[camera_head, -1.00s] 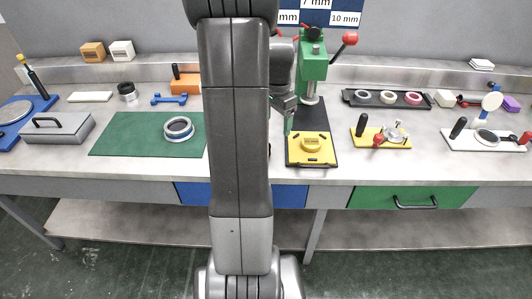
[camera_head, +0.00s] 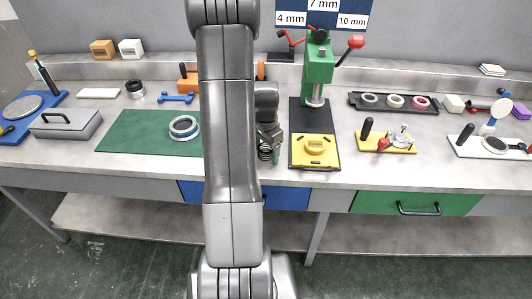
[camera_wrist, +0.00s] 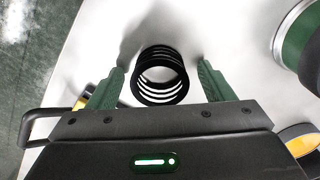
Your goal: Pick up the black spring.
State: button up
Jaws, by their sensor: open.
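The black spring (camera_wrist: 160,76) stands upright on the pale bench top in the wrist view, seen from above as dark coils around an open middle. My gripper (camera_wrist: 161,78) is open, with one green finger on each side of the spring. Gaps show between the fingers and the coils. In the head view my gripper (camera_head: 270,146) is low over the bench, left of the green press (camera_head: 318,68). The spring's dark coils (camera_head: 265,153) show partly beside the gripper there, and my arm hides the area to the left.
The yellow plate (camera_head: 314,163) under the press lies close to the right of my gripper. The green mat (camera_head: 130,130) with a ring (camera_head: 184,127) lies to the left. A blue drawer (camera_head: 284,202) is below the bench edge.

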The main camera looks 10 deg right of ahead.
jog(key=shift+c, duration=0.4)
jog(key=c, duration=1)
jog(key=shift+o, duration=0.2)
jog(key=shift+r, duration=0.1)
